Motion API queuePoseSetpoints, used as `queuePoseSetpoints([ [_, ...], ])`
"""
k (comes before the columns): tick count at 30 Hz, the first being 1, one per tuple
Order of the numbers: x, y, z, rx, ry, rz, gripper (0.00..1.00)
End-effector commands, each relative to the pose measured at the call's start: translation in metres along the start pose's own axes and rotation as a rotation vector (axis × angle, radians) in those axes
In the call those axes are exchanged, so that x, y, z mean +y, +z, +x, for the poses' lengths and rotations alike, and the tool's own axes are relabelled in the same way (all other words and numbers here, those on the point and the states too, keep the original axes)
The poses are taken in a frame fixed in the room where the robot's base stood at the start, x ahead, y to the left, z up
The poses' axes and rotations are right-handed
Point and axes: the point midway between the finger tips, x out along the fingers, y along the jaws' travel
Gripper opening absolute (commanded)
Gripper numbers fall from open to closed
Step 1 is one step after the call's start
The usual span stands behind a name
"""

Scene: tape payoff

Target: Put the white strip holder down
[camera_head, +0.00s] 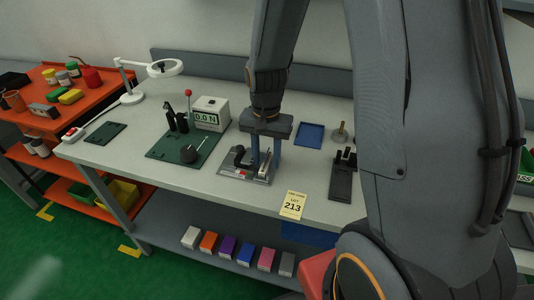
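My gripper (265,160) points straight down over the middle of the bench, its bluish fingers reaching to a grey metal fixture (232,172). The fixture has a plate-like base and a black rounded part on its left. A small pale upright piece (265,165) shows at the fingertips, over the fixture's right side. It may be the white strip holder, but it is too small to be sure. I cannot tell whether the fingers grip it or whether it touches the fixture.
A green mat (163,151) with a force gauge (210,113) lies left of the fixture. A blue tray (309,135) and a black stand (342,180) lie right. A yellow lot card (292,205) is at the front edge. A magnifier lamp (164,68) stands back left.

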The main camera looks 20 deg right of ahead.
Motion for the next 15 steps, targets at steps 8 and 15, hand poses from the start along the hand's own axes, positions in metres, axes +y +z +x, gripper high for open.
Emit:
queuePoseSetpoints([
  [8,-0.001,-0.001,-0.024,0.004,-0.003,-0.001,0.35],
  [15,-0.002,-0.002,-0.066,0.006,-0.004,0.0,0.35],
])
